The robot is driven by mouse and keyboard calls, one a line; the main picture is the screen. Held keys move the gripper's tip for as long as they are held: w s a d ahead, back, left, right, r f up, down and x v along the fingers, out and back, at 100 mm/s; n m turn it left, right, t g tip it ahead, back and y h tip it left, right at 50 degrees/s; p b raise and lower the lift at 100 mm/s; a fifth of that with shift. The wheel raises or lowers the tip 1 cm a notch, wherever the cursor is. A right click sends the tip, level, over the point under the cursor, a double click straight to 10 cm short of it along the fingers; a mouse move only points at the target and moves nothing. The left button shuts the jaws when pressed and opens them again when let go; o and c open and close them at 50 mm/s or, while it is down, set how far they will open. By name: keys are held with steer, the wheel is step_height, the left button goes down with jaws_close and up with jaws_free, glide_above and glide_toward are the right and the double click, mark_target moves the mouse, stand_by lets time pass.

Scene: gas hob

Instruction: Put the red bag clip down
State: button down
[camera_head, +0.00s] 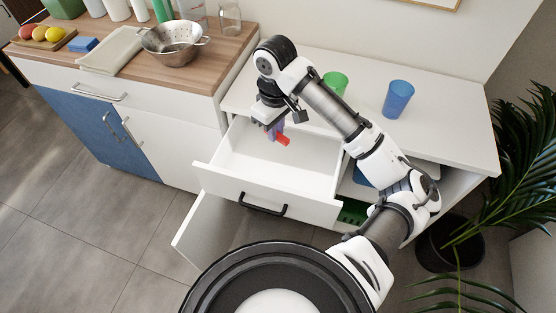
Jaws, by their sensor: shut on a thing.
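The red bag clip (283,140) is a small red piece at the tip of my gripper (275,130), beside purple-blue parts at the fingers. The clip appears to be above the drawer floor, but the exact height is hard to tell. The gripper hides part of the clip.
A green cup (336,82) and a blue cup (398,98) stand on the white cabinet top (450,122). A cabinet door (200,228) stands open below the drawer. A metal colander (174,44) is on the wooden counter. A plant (520,150) is at right.

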mark_target(276, 173)
step_height(276, 173, down, 17)
steer(key=shift+f+b, duration=0.1)
steer(key=shift+b, duration=0.2)
steer(key=shift+f, duration=0.15)
steer(key=c, duration=1.4)
jaws_free()
step_height(276, 173, up, 12)
steer(key=shift+r, duration=0.2)
